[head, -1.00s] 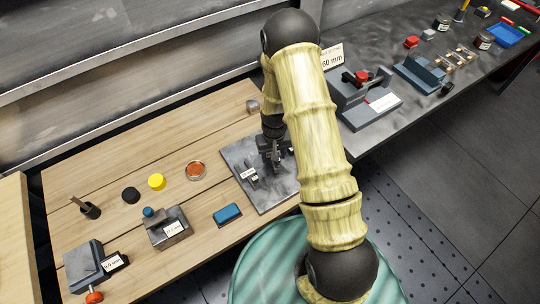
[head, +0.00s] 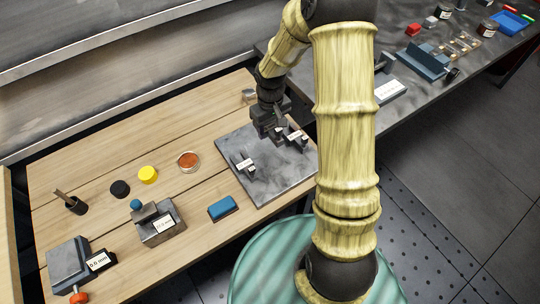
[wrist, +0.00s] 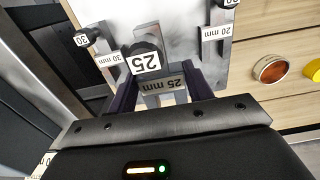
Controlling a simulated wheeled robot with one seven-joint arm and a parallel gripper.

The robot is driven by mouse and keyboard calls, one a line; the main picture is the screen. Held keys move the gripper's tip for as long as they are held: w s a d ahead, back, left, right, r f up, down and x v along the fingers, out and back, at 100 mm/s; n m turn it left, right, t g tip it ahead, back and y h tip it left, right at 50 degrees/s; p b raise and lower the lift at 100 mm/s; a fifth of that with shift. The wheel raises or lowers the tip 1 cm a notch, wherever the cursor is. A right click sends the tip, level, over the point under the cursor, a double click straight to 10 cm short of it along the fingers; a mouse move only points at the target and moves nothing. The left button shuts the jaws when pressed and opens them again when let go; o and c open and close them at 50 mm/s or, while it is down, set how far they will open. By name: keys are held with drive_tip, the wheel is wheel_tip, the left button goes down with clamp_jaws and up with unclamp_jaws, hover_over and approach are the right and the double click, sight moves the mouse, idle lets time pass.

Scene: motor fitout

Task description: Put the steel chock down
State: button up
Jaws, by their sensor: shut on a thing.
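My gripper (head: 268,128) is at the back part of a grey steel plate (head: 275,185) on the wooden bench. In the wrist view its two dark fingers (wrist: 160,82) are shut on a steel chock (wrist: 168,84) labelled 25 mm, with a dark knob tagged 25 (wrist: 146,62). A 30 mm piece (wrist: 108,58) stands to the left and a 20 mm piece (wrist: 216,35) to the right in that view. In the head view my gripper mostly hides the held chock. I cannot tell whether it touches the plate.
A blue block (head: 222,208) lies just left of the plate. An orange-red dish (head: 188,161), yellow disc (head: 148,174) and black disc (head: 120,189) are farther left. Labelled fixtures (head: 160,226) stand at the front left. The plate's front part is clear.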

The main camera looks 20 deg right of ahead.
drive_tip(key=shift+s+a+r, duration=0.15)
drive_tip(key=shift+a, duration=0.1)
hover_over(270, 153)
drive_tip(key=shift+f+p, duration=0.35)
drive_tip(key=shift+f, duration=2.8)
drive_tip(key=shift+f, duration=1.9)
drive_tip(key=shift+f, duration=0.2)
drive_tip(key=o, duration=1.4)
drive_tip(key=shift+r, duration=0.1)
